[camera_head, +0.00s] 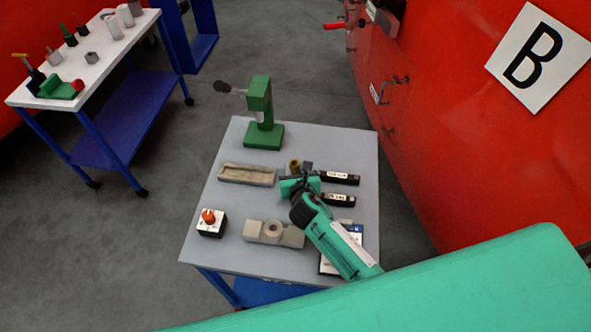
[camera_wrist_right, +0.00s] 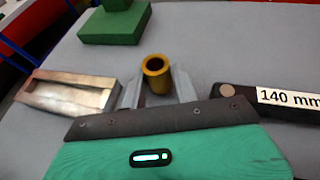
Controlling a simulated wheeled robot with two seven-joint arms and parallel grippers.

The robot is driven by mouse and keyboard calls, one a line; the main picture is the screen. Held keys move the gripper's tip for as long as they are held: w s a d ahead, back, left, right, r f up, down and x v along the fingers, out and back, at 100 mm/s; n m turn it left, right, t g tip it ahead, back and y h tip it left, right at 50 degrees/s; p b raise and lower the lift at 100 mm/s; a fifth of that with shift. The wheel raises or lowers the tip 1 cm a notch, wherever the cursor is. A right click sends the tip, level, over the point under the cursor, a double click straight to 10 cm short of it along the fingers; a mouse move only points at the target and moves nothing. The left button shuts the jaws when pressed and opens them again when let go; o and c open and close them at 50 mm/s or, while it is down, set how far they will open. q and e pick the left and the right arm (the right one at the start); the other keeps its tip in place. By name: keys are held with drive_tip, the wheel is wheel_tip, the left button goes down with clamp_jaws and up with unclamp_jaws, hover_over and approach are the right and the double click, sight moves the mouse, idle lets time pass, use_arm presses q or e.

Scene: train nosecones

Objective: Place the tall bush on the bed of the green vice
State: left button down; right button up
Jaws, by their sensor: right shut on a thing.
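The brass-coloured bush (camera_wrist_right: 156,74) is a hollow cylinder, upright with its open top showing, between the two fingers of my right gripper (camera_wrist_right: 157,92). In the head view the bush (camera_head: 294,166) shows just beyond my right gripper (camera_head: 301,178), over the grey table. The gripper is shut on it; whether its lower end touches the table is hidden. A green vice-like tool with a red knob (camera_head: 62,89) is on the white table at the far left, well away from the gripper. My left gripper is not in view.
The grey table (camera_head: 211,168) holds a green press (camera_head: 262,108), a shallow tray (camera_head: 247,174), a control box with an orange knob (camera_head: 211,222), a grey block (camera_head: 273,233) and black labelled gauges (camera_head: 340,178). The white table (camera_head: 110,58) carries several small tools. Open floor separates the tables.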

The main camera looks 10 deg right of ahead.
drive_tip(key=shift+f, duration=0.15)
drive_tip(key=o, duration=1)
